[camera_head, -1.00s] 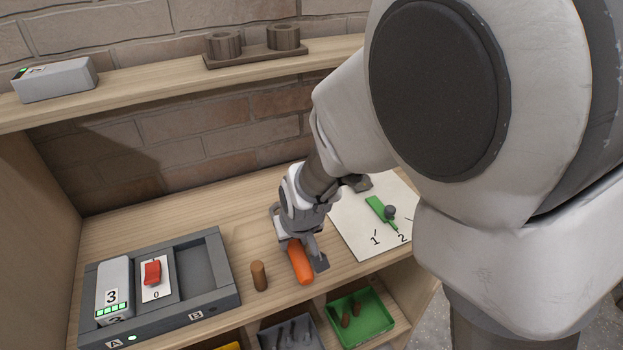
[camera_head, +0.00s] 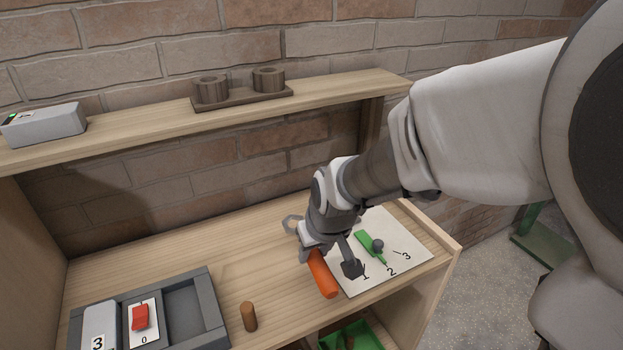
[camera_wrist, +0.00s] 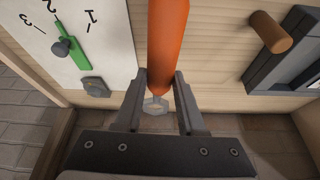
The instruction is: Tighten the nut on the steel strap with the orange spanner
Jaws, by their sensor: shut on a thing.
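The orange spanner (camera_head: 322,274) is in my gripper (camera_head: 328,252), above the wooden bench beside the white numbered panel. In the wrist view, the orange handle (camera_wrist: 167,45) runs away from my gripper (camera_wrist: 160,85), between its two fingers. The grey ring-shaped head of the spanner shows near the finger bases, and it also shows left of my wrist in the head view. My gripper is shut on the spanner. I cannot make out the steel strap or its nut in these frames.
The white panel (camera_head: 405,252) has numbers and a green pointer (camera_head: 368,244) with a grey knob. A brown peg (camera_head: 249,316) stands left of the spanner, near a grey tray (camera_head: 212,310) with a red switch (camera_head: 141,317). A green bin (camera_head: 362,337) is below. The shelf (camera_head: 330,92) overhangs behind.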

